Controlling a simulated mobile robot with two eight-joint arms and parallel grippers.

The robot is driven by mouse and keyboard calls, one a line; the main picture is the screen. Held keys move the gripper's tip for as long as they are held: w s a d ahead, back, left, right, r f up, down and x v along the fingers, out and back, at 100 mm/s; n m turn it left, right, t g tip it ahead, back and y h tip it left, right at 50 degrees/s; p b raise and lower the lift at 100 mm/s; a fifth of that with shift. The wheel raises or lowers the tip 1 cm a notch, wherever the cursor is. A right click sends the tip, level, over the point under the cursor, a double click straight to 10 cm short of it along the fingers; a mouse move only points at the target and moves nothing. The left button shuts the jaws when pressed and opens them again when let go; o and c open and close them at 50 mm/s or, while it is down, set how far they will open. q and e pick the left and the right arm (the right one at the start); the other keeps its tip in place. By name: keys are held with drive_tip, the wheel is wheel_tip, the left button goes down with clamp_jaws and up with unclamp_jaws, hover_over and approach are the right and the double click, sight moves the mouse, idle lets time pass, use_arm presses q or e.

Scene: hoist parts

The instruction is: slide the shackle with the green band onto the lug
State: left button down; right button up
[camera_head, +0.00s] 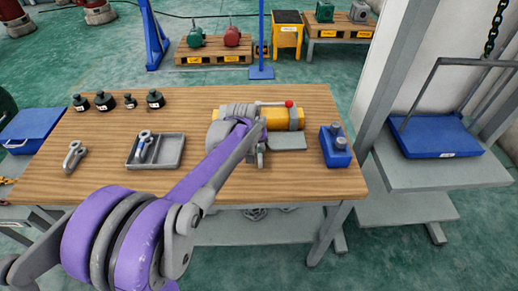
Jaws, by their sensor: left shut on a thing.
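My left gripper (261,158) is over the table's right half, in front of the yellow hoist body (287,118). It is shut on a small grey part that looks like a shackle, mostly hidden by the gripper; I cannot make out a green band. A grey shackle with a blue band (143,146) lies in the grey tray (172,163). Another grey shackle (75,156) lies on the table at the left. I cannot make out the lug clearly; my arm hides part of the hoist. My right gripper is not in view.
The wooden table (215,185) also holds several dark weights (105,101) at the back left. A blue block with grey tops (335,146) stands at the right edge. A red-knobbed lever (289,103) is by the hoist.

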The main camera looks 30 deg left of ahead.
use_arm(q)
drive_tip(key=shift+w+a, duration=0.55)
drive_tip(key=shift+w, duration=0.3)
drive_tip(key=shift+w+a, duration=0.5)
drive_tip(key=shift+w, duration=0.3)
drive_tip(key=c, duration=0.8)
unclamp_jaws()
drive_tip(key=shift+o, duration=0.2)
drive_tip(key=v, duration=1.1)
drive_tip(key=shift+p, duration=0.45)
